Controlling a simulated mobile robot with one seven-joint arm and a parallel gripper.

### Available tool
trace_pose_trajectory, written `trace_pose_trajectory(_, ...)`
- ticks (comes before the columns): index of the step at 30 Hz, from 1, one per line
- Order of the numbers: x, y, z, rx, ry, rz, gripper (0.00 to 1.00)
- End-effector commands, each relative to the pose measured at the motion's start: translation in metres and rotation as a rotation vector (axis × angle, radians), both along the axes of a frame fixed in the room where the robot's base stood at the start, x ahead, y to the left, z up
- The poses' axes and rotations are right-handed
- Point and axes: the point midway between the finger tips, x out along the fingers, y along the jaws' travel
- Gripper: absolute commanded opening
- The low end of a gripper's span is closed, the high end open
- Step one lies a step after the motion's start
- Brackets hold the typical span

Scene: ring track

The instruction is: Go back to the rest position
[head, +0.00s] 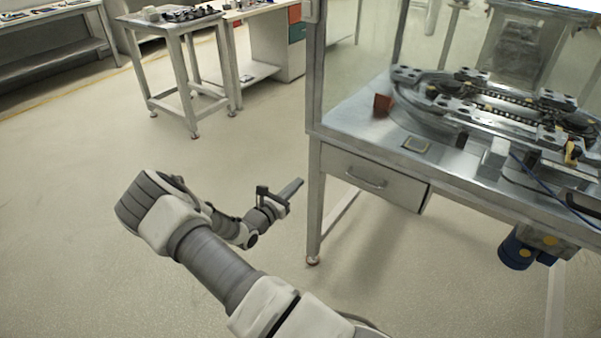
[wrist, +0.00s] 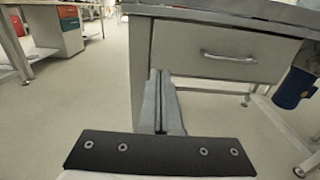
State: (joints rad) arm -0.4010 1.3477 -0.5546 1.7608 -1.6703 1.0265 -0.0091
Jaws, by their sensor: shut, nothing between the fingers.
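My gripper (head: 292,188) is in the middle of the head view, at the end of my arm. It is over open floor, just left of the front leg of the metal workbench (head: 350,132). It is below the height of the bench top. In the wrist view, the two fingers of my gripper (wrist: 160,80) lie together with nothing between them. They point toward the bench leg and the closed drawer (wrist: 225,50), which also shows in the head view (head: 375,178). I cannot tell the gap between fingertips and leg.
The bench carries a ring track (head: 445,97), a brown cube (head: 383,104) and a small dark square plate (head: 416,144). A blue motor (head: 518,250) hangs below. A smaller table (head: 170,28) stands at the back left. The floor (head: 70,210) on the left is clear.

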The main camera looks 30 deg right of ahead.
Motion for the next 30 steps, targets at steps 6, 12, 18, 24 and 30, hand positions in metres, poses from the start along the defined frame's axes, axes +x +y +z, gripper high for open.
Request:
trace_pose_trajectory(6,-0.002,0.005,0.0,0.0,0.0,0.0,0.0)
trace_pose_trajectory(12,-0.009,0.003,0.016,0.049,-0.057,-0.061,0.0)
trace_pose_trajectory(18,-0.037,0.002,0.057,0.205,-0.221,-0.241,0.0)
trace_pose_trajectory(24,-0.07,0.01,0.093,0.385,-0.389,-0.425,0.0)
trace_pose_trajectory(30,-0.103,0.027,0.124,0.57,-0.545,-0.592,0.0)
